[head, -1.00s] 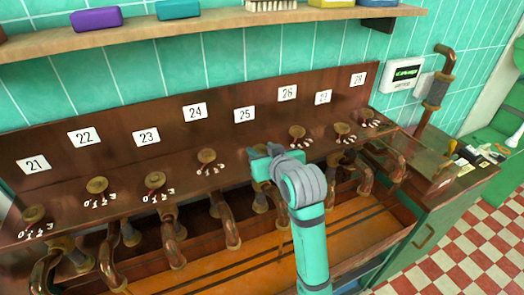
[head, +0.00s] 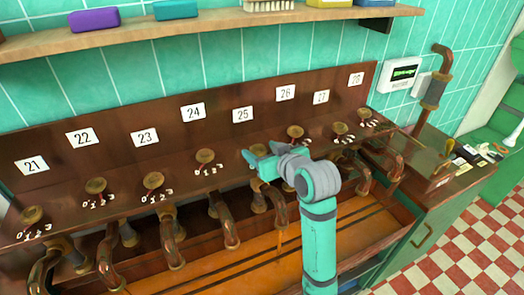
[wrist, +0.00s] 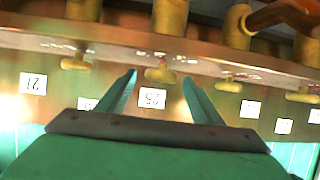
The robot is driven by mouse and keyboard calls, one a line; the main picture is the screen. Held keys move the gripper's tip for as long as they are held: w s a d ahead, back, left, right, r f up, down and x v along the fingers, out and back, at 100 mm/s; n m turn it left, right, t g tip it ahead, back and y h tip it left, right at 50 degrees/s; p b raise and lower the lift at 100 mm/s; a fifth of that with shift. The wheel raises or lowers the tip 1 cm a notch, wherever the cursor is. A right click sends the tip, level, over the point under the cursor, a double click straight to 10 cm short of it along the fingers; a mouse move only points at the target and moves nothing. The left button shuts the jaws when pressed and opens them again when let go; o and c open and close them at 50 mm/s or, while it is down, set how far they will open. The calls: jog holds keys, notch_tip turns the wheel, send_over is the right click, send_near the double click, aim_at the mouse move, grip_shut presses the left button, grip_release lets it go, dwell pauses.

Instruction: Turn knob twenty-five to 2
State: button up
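Knob twenty-five (head: 257,149) is a small brass knob below and right of the white label 25 (head: 242,114), on the brown panel. My gripper is in front of it and partly hides it, with its dial marks, in the head view. In the wrist view, which is upside down, my gripper (wrist: 159,73) is open, with one teal finger on each side of the brass knob (wrist: 161,75). The knob sits between the fingertips, with a gap on both sides; contact is not seen. The knob's setting cannot be read.
Knob 24 (head: 205,156) is to the left and knob 26 (head: 295,132) to the right. Curved copper spouts (head: 229,231) hang below the panel over an orange-brown trough (head: 225,278). A shelf (head: 220,23) with brushes and blocks runs above. A small wall display (head: 403,73) is at right.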

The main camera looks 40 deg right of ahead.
jog(key=v, duration=1)
jog(key=shift+s+r, duration=0.2)
jog(key=shift+s, duration=0.05)
jog(key=shift+s, duration=0.15)
dwell(0.4)
